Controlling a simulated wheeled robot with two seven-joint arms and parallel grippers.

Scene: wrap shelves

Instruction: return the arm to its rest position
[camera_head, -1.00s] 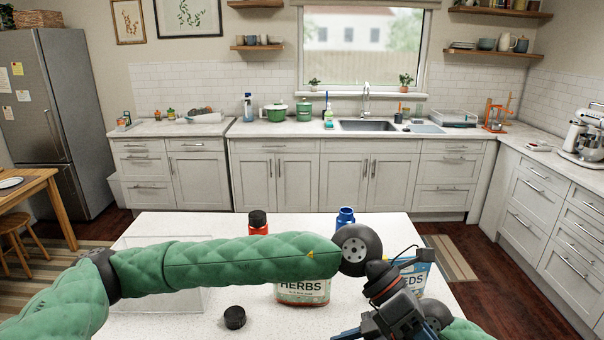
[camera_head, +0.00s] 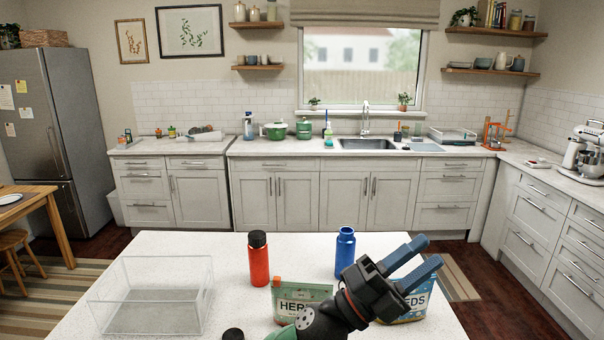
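My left gripper (camera_head: 429,251) is raised over the right part of the white island, its two blue fingers apart with nothing between them. It points up and to the right. Its wrist covers part of a blue pouch lettered "EDS" (camera_head: 416,303) and the right side of a green herbs pouch (camera_head: 299,291). My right gripper is out of view.
The island (camera_head: 227,262) holds a clear open bin (camera_head: 150,318) at left, a red bottle (camera_head: 259,263) with a black cap, an open blue bottle (camera_head: 345,252) and a black lid (camera_head: 233,334). Bare counter lies between the bin and red bottle.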

